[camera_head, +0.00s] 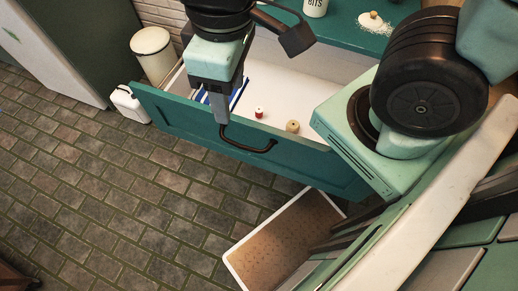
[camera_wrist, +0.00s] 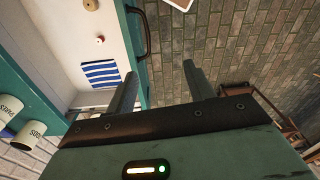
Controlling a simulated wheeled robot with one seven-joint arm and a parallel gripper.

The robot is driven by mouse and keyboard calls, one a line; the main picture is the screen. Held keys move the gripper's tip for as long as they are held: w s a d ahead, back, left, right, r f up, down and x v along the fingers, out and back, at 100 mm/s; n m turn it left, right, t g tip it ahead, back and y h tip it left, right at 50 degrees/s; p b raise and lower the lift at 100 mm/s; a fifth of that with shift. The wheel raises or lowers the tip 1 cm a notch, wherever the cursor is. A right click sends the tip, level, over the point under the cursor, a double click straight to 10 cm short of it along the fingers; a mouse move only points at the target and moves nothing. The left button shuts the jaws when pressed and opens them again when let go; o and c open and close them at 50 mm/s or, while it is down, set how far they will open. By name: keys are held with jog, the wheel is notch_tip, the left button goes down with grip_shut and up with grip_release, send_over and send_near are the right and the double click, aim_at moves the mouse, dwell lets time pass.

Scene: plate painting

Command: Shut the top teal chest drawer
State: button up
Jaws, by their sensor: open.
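The top teal chest drawer (camera_head: 180,118) stands pulled out, its white inside showing. Its dark bar handle (camera_head: 248,144) is on the front panel and also shows at the top of the wrist view (camera_wrist: 146,30). My gripper (camera_head: 222,118) is open and empty above the front panel, left of the handle in the head view. In the wrist view my gripper (camera_wrist: 161,70) has its left finger overlapping the front panel (camera_wrist: 130,30) and its right finger over the floor. I cannot tell whether a finger touches the panel.
The drawer holds a blue-striped cloth (camera_wrist: 100,73), a small red-and-white spool (camera_head: 259,112) and a tan spool (camera_head: 292,126). A cream bin (camera_head: 152,52) and a white jug (camera_head: 128,104) stand left of it. The brick floor (camera_head: 100,190) in front is largely clear.

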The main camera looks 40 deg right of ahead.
grip_shut()
jog(key=w+a+f+n+t+h+b, duration=0.15)
jog(key=w+a+f+n+h, duration=0.3)
jog(key=a+f+n, duration=0.5)
jog(key=w+a+f+n+t+h+b, duration=0.1)
jog(key=w+a+f+n+t+h, duration=0.45)
jog(key=f, duration=0.75)
jog(key=n+g+y+p, duration=0.1)
jog(key=g+y, duration=0.1)
send_near(200, 133)
notch_tip(200, 133, down, 4)
jog(key=shift+w+d+f+p, duration=0.1)
jog(key=shift+w+d+p, duration=0.45)
jog(key=shift+w+d, duration=0.5)
jog(key=shift+w+d+f, duration=0.1)
jog(key=shift+w+d, duration=0.15)
jog(key=shift+d, duration=0.25)
